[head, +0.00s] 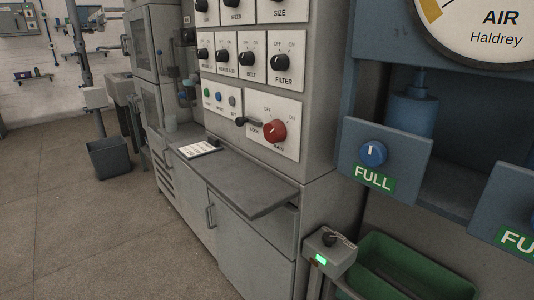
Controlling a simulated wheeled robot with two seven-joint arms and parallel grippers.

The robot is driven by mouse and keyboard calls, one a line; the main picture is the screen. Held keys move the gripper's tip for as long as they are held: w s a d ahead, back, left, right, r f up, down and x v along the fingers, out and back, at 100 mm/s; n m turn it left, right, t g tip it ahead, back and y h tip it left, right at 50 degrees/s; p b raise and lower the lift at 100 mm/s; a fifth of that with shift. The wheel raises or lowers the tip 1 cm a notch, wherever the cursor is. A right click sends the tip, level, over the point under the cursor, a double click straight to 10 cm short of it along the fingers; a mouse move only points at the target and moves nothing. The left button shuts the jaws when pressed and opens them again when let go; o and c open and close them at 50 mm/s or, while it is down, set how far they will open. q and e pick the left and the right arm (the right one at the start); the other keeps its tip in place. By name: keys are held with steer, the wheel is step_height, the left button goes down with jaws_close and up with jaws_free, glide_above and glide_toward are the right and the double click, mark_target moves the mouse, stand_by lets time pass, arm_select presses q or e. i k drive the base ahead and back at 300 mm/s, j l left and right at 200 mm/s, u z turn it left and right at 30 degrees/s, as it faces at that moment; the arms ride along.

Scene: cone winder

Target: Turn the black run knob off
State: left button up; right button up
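A small grey box (329,251) stands on a post at the bottom centre of the head view. It carries a black knob (329,239) on top and a lit green lamp (320,260) on its front. A label plate lies beside the knob, but its words are too small to read, so I cannot confirm that this is the run knob. The knob's pointer direction is hard to tell. Neither of my grippers is in view.
A grey control cabinet with several black knobs (283,61) and a red knob (272,131) stands behind, with a shelf (237,183) below. A green bin (427,265) sits right of the box. A blue knob (373,153) marked FULL is above.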

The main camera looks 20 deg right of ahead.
mark_target(329, 239)
steer(key=k+l+z, duration=0.1)
steer(key=z, duration=1.2)
steer(key=k+l, duration=0.05)
steer(key=k, duration=0.05)
